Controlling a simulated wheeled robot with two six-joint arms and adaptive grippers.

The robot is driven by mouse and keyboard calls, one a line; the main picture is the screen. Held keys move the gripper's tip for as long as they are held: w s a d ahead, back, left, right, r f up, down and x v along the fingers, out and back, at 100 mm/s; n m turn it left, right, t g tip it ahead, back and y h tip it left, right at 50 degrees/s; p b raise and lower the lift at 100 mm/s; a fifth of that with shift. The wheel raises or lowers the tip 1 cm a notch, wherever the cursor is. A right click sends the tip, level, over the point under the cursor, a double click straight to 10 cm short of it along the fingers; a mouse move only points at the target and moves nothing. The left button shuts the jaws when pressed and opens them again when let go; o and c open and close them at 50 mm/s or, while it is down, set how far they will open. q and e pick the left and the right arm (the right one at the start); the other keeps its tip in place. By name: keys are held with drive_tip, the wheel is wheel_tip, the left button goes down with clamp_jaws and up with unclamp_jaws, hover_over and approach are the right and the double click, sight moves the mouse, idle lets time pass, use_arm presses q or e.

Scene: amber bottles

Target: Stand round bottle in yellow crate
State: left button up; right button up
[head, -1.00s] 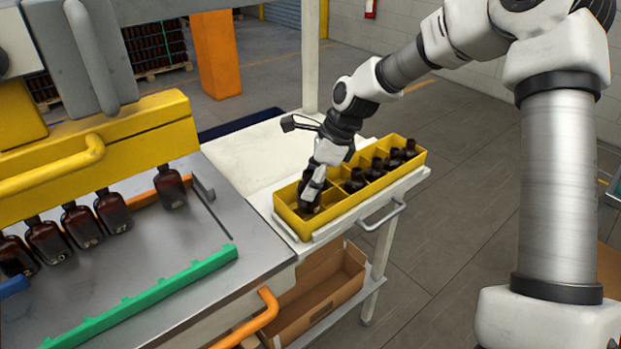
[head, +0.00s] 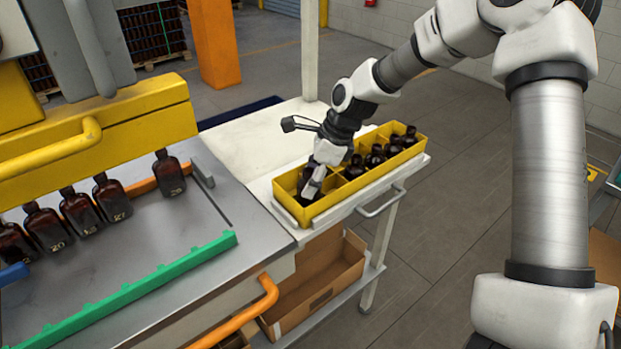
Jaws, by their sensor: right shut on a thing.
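The yellow crate (head: 338,206) stands on the white side table. Several dark bottles (head: 376,157) stand in its middle and far compartments. My right gripper (head: 312,188) points down into the near-end compartment of the crate. It is shut on a dark amber bottle (head: 304,183), which is mostly hidden by the fingers and the crate wall. I cannot tell whether that bottle touches the crate floor. My left gripper is not in view.
Several amber bottles (head: 80,211) with numbers stand on the grey bench at left, between a green rail (head: 150,290) and a yellow machine guard (head: 100,135). An open cardboard box (head: 318,285) sits on the shelf below. The white tabletop (head: 262,146) behind the crate is clear.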

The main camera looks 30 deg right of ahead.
drive_tip(key=shift+f, duration=0.15)
drive_tip(key=shift+f, duration=0.4)
drive_tip(key=shift+f, duration=0.1)
drive_tip(key=o, duration=1.3)
drive_tip(key=v, duration=1.2)
drive_tip(key=shift+w, duration=0.1)
